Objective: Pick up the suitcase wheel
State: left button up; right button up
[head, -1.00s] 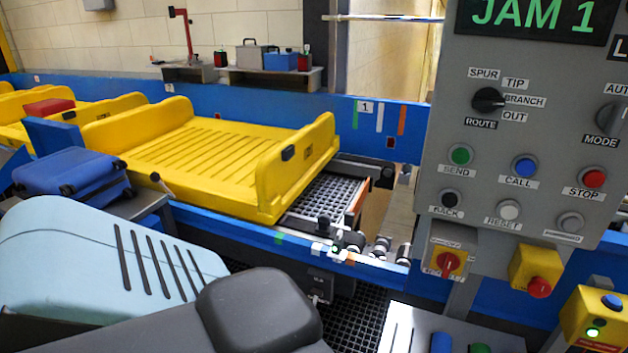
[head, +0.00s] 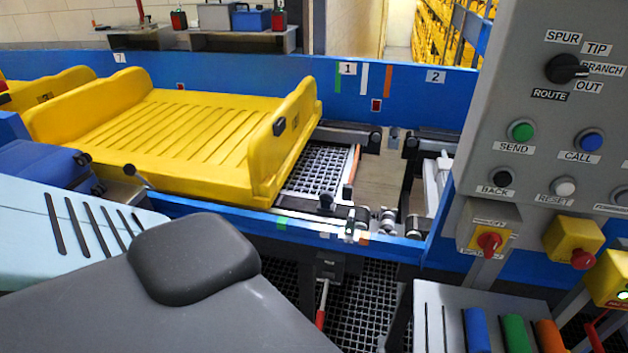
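I cannot make out a loose suitcase wheel for certain. A blue suitcase (head: 38,166) lies at the left edge, with small black wheels (head: 82,158) on its corners. A small dark piece (head: 327,200) stands at the near end of the black grid (head: 318,166), just right of the yellow tray (head: 170,190). It is too small to tell whether it is a wheel or a fixed part. Neither of my grippers is in view.
Round metal-and-black fittings (head: 388,218) line the blue near rail (head: 225,222). A grey control panel (head: 560,120) blocks the right side. A pale slotted surface (head: 60,220) and a large grey shape (head: 150,310) cover the lower left. Coloured cylinders (head: 514,332) lie at the lower right.

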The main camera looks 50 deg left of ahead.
aim_at(327, 203)
jog(key=k+j, duration=0.1)
jog(key=j, duration=1.15)
jog(key=k, duration=0.05)
